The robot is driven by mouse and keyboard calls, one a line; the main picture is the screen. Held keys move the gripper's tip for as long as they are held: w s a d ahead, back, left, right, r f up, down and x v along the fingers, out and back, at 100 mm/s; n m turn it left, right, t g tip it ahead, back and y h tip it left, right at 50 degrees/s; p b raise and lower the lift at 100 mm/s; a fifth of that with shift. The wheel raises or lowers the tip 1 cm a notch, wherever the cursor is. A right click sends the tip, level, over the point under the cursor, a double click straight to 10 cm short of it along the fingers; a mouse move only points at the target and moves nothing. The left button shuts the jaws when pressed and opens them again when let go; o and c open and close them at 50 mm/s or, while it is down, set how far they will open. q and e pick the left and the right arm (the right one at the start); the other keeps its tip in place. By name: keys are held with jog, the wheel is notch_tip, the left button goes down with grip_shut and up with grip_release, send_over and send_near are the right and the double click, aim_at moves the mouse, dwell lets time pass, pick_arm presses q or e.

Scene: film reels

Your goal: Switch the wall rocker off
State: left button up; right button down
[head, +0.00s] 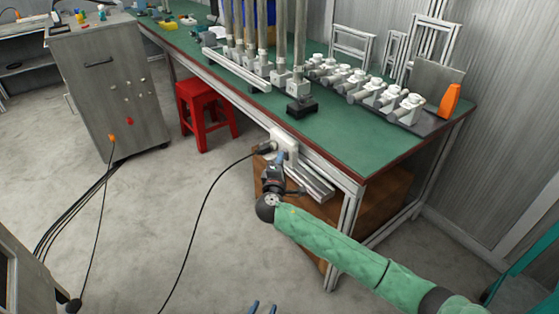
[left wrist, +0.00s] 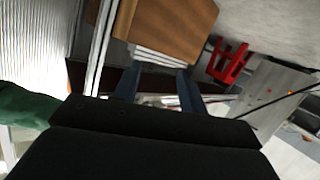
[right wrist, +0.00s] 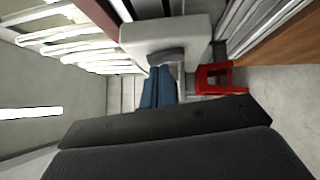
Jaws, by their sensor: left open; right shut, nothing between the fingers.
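A white switch box (head: 286,140) is mounted on the front edge of the green bench, near its right leg. In the right wrist view the white box (right wrist: 190,32) is large, with a grey rocker (right wrist: 167,57) on its face. My right gripper (head: 280,158) is shut and empty, its blue fingertips (right wrist: 158,74) close in front of the rocker. I cannot tell whether they touch it, or which way the rocker is tipped. My left gripper (head: 263,308) is open and low at the bottom of the head view; its fingers (left wrist: 157,88) also show apart in the left wrist view.
A black plug (head: 265,148) with a hanging cable sits just left of the switch box. A wooden box (head: 385,205) stands under the bench. A red stool (head: 205,108) and grey cabinet (head: 110,80) stand left. Floor in front is mostly clear, with cables.

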pick_arm(q)
jog(key=shift+g, duration=0.9)
jog(key=f, duration=0.1)
jog(key=s+f, duration=0.1)
jog(key=f, duration=0.1)
jog(key=s+f, duration=0.1)
jog(key=shift+s+a+f, duration=0.1)
jog(key=shift+s+f, duration=0.1)
jog(key=shift+f, duration=0.1)
pick_arm(e)
jog(key=shift+d+r, duration=0.1)
pick_arm(q)
jog(key=f, duration=0.1)
jog(key=s+f+g, duration=0.1)
jog(key=shift+s+f+y, duration=0.3)
pick_arm(e)
jog(key=s+a, duration=0.1)
jog(key=s, duration=0.6)
jog(key=shift+s+a+f, duration=0.15)
jog(key=shift+s+f, duration=0.15)
pick_arm(q)
jog(key=shift+w+r, duration=0.1)
jog(key=shift+r, duration=0.1)
